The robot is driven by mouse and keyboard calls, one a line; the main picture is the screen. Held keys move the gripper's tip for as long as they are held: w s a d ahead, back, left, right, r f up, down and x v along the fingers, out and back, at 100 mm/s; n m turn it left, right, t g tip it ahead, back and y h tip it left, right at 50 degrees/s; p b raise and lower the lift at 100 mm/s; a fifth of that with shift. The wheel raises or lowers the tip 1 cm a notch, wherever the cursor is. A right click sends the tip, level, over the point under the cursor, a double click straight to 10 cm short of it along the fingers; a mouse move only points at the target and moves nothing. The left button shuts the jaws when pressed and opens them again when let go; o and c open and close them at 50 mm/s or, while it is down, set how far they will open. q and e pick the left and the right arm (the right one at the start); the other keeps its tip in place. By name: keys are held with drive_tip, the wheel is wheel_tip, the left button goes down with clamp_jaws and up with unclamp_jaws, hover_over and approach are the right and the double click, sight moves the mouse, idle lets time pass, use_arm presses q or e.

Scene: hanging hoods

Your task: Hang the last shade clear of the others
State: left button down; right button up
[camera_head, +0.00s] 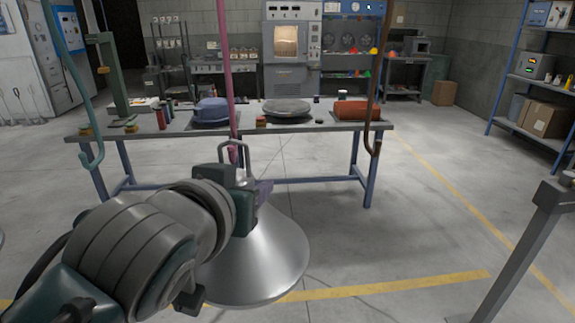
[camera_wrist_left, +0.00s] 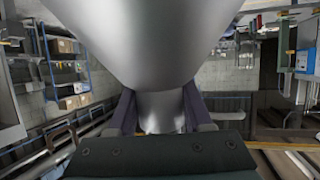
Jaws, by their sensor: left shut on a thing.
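A silver cone-shaped shade (camera_head: 262,255) with a wire loop on top hangs in front of the bench. My left gripper (camera_head: 257,192) is shut on its narrow neck. The left wrist view shows the neck (camera_wrist_left: 160,112) between the two fingers, with the wide body (camera_wrist_left: 160,45) above it in the picture. A pink hook (camera_head: 226,70) comes down right at the shade's loop; I cannot tell whether the loop is on it. A teal hook (camera_head: 91,130) hangs at left and a brown hook (camera_head: 376,110) at right, both empty.
A grey post (camera_head: 520,250) stands at the right front. The floor between the bench and the post is clear.

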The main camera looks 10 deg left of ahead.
use_arm(q)
drive_tip(key=shift+f+b, duration=0.4)
drive_tip(key=shift+f, duration=0.15)
drive_tip(key=shift+c, duration=1.2)
unclamp_jaws()
